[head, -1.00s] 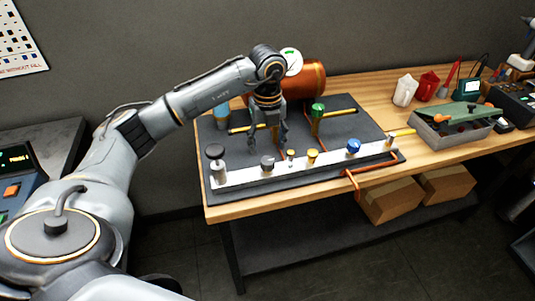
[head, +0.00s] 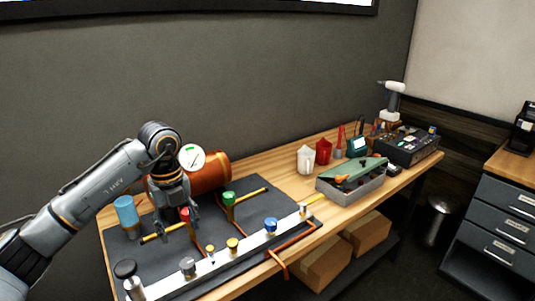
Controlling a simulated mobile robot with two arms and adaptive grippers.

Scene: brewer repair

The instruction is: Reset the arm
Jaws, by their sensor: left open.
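My left arm comes in from the left in the head view. Its left gripper (head: 178,226) points down over the brewer mat, with its fingers apart. A red-topped valve (head: 184,214) shows between or just behind the fingers; whether they touch it I cannot tell. A green-topped valve (head: 229,199) stands to its right on a copper pipe. The copper boiler (head: 212,172) with a round white gauge (head: 191,157) is behind the gripper. My right gripper is not in view.
A white rail (head: 205,266) with black, grey, yellow and blue knobs runs along the mat's front. A blue cylinder (head: 126,212) stands left of the gripper. A grey toolbox (head: 352,187) and white and red bottles are on the right. Cardboard boxes (head: 328,266) sit below.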

